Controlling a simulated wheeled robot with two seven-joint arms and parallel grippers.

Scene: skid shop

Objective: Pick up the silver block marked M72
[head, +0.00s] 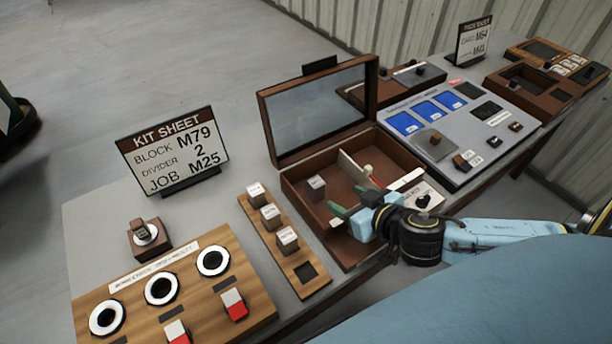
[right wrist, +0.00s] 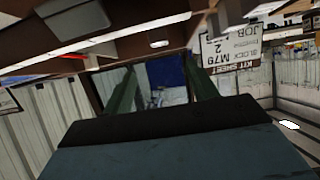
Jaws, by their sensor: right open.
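Several small silver blocks with pale labelled tops are in the head view. Three stand in a row on a wooden rack (head: 263,238): a far block (head: 255,196), a middle block (head: 270,218) and a near block (head: 287,241). Another silver block (head: 316,189) is inside the open brown box (head: 345,262). The labels are too small to read surely, so I cannot tell which is M72. My right gripper (head: 350,203) is open and empty over the box, right of the rack. Its green fingers also show in the right wrist view (right wrist: 162,88). My left gripper is not in view.
The kit sheet sign (head: 174,150) reads block M79, divider 2, job M25. The box lid (head: 320,110) stands raised behind the box. A wooden panel (head: 205,295) with round rings is at front left. A grey panel (head: 470,130) with blue screens is at right.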

